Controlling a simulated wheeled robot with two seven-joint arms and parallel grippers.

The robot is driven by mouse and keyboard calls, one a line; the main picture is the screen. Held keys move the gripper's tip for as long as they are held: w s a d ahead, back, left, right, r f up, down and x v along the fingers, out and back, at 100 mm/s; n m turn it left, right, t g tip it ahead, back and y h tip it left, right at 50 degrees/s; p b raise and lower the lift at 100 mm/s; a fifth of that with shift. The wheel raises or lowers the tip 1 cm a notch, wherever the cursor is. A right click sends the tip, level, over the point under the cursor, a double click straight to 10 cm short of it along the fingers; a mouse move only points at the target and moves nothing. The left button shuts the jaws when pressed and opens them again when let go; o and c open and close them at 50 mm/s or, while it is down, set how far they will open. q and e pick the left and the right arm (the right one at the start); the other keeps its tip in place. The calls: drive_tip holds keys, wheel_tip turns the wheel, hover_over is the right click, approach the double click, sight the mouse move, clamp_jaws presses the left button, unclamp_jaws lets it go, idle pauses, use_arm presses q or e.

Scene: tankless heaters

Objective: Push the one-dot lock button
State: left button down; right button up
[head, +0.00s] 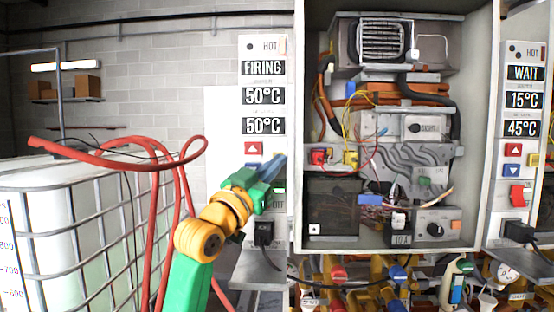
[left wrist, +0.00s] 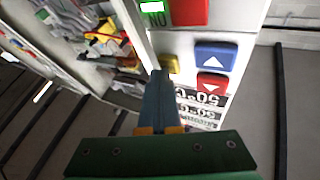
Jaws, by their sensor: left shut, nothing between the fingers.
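The left control panel (head: 263,85) is a tall white strip showing FIRING and two 50°C readings, with a single dark dot beside HOT. My left gripper (head: 281,161) is shut and empty, its fingers in front of this panel's lower part. In the left wrist view, the closed fingertips (left wrist: 158,76) are beside a small yellow button (left wrist: 169,63), the likely lock button; its face is partly hidden and I cannot tell whether they touch. Beside it are a blue arrow button (left wrist: 215,55) and a red arrow button (left wrist: 211,84). My right gripper is not in view.
An open heater cabinet (head: 297,120) full of wires is just right of the panel. A second panel (head: 524,85) showing WAIT stands at far right. A red hose (head: 155,220) and caged tank (head: 20,175) are at left. A red switch (left wrist: 188,10) is near the fingers.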

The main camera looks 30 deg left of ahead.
use_arm(q)
drive_tip(key=shift+s+d+f+b, duration=0.1)
drive_tip(key=shift+s+d+b, duration=0.25)
drive_tip(key=shift+s, duration=0.2)
drive_tip(key=s+d+b, duration=0.1)
drive_tip(key=s+d, duration=0.2)
drive_tip(key=s, duration=0.2)
idle(0.4)
